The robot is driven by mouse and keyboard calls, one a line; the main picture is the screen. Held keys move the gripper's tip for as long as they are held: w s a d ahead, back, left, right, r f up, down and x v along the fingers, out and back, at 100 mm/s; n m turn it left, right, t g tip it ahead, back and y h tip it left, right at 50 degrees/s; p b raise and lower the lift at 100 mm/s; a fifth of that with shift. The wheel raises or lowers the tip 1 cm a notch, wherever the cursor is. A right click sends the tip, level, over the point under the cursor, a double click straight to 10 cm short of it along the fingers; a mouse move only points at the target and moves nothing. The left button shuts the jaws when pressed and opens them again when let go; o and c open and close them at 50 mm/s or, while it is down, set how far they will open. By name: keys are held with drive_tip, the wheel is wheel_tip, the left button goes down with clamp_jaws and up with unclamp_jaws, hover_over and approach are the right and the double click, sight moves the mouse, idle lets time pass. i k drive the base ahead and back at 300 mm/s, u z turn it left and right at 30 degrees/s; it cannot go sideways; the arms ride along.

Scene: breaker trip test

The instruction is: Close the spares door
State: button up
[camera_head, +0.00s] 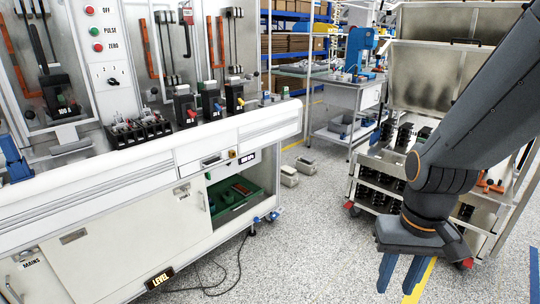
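The white test bench has a lower cabinet with an open compartment at its right end. A green crate (232,192) with small dark and red items sits inside it. A pale door panel (160,222) with an upright handle (204,201) near its right edge stands left of the opening. A small label (183,192) on it is too small to read; I take this panel as the spares door. Whether it slides or swings cannot be told. My gripper (402,286) points down at lower right, well apart from the bench. Its blue fingers are apart, with nothing seen between them.
A metal trolley (370,205) with dark parts stands close behind my arm. Two small grey boxes (290,178) lie on the floor beyond the bench. Black cables (222,275) lie in front of the bench. Speckled floor (315,240) between bench and trolley is clear.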

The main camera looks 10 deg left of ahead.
sight(93, 260)
drive_tip(key=u, duration=0.25)
drive_tip(key=i, duration=0.85)
drive_tip(key=u, duration=0.5)
